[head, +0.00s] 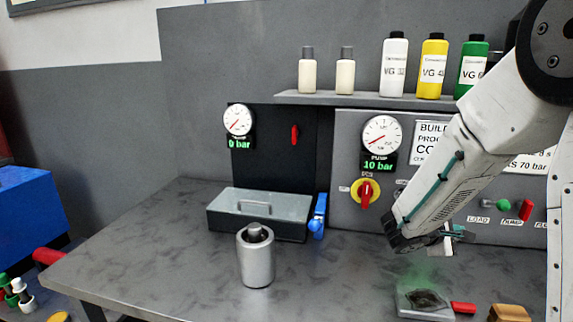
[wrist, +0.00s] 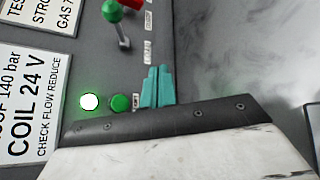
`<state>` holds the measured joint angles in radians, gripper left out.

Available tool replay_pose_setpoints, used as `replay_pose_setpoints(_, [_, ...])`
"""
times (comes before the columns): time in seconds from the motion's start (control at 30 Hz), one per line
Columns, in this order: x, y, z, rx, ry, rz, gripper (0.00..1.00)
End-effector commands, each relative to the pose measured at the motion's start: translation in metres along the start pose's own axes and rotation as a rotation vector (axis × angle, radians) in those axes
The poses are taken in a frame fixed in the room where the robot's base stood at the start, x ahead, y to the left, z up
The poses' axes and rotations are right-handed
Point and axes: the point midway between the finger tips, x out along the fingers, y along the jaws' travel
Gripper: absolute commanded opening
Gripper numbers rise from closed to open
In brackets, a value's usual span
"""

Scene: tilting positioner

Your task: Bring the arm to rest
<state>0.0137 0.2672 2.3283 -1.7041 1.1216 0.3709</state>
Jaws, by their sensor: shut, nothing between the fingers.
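My gripper (head: 447,243) hangs from my white arm at the right of the head view, above the grey bench and in front of the control panel. In the wrist view its two teal fingers (wrist: 158,88) are together, shut with nothing between them. In that view the fingers appear beside a green button (wrist: 121,102) and a lit white-green lamp (wrist: 89,101). I cannot tell whether the fingertips touch the panel. Part of the gripper is hidden behind my wrist in the head view.
A metal cylinder (head: 256,262) stands on the bench, with a grey lidded box (head: 258,211) behind it. A small tray (head: 424,304) with a dark piece lies below my gripper, beside a red block (head: 463,308). A shelf (head: 310,98) holds several bottles. The bench's left part is clear.

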Motion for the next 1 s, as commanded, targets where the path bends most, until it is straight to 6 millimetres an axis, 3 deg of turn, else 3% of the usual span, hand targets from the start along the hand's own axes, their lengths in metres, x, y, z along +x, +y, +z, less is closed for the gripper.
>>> replay_pose_setpoints(0.17, [-0.036, -0.049, 0.067, 0.15, -0.126, -0.32, 0.0])
replay_pose_setpoints(0.3, [-0.088, -0.087, 0.108, 0.315, -0.154, -0.596, 0.0])
replay_pose_setpoints(0.5, [-0.172, -0.124, 0.135, 0.544, -0.073, -0.941, 0.0])
replay_pose_setpoints(0.7, [-0.247, -0.137, 0.147, 0.745, 0.098, -1.193, 0.0])
replay_pose_setpoints(0.8, [-0.272, -0.136, 0.153, 0.823, 0.178, -1.257, 0.0])
replay_pose_setpoints(1.0, [-0.287, -0.131, 0.167, 0.898, 0.265, -1.247, 0.0])
